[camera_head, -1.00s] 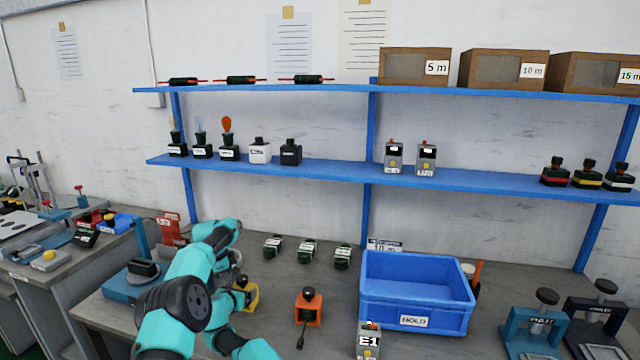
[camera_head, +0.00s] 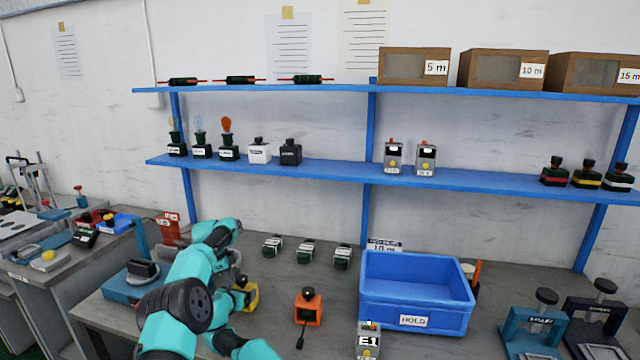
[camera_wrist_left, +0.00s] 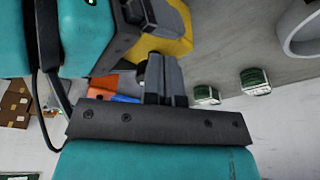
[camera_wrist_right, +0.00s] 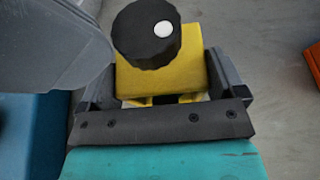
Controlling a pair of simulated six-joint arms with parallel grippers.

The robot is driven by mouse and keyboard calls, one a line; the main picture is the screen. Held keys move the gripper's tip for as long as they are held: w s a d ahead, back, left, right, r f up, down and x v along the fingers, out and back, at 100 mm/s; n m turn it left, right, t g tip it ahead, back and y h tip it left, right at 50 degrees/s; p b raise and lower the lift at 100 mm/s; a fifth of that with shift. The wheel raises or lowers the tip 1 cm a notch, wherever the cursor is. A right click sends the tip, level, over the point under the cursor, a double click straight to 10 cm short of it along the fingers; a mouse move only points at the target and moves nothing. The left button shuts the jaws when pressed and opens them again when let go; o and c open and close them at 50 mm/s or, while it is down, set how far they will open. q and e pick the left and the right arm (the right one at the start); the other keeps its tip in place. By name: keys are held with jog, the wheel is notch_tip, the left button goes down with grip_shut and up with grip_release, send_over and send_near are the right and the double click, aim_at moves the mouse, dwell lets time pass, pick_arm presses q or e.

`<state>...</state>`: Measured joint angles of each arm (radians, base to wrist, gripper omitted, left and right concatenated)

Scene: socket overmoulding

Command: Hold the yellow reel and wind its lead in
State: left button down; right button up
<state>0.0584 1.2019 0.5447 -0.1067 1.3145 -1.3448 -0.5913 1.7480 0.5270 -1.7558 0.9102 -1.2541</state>
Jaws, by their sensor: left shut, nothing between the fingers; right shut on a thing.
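The yellow reel (camera_head: 251,294) stands on the bench, partly hidden by my arm in the head view. In the right wrist view my right gripper (camera_wrist_right: 163,82) is shut on the yellow reel's body, one finger on each side. The reel's black knob (camera_wrist_right: 147,32) with a white dot faces up. My left gripper (camera_wrist_left: 164,78) is shut and empty, close beside the yellow reel (camera_wrist_left: 165,32) in the left wrist view. A grey part beside the knob in the right wrist view looks like a left finger; contact is unclear. I cannot see the yellow reel's lead.
An orange reel (camera_head: 308,308) with a dark lead lies to the right. Several green-and-white blocks (camera_head: 307,251) lie behind. A blue fixture (camera_head: 125,287) stands left.

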pick_arm(q)
jog(key=shift+s+a+f, duration=0.15)
jog(key=shift+a+f, duration=0.2)
jog(key=shift+f, duration=0.35)
pick_arm(e)
jog(key=shift+w+r, duration=0.1)
pick_arm(q)
notch_tip(320, 180, up, 7)
jog(key=shift+d+f, duration=0.1)
pick_arm(e)
jog(key=o, duration=0.7)
jog(key=v, duration=1.2)
dwell(0.4)
jog(key=shift+d, duration=0.1)
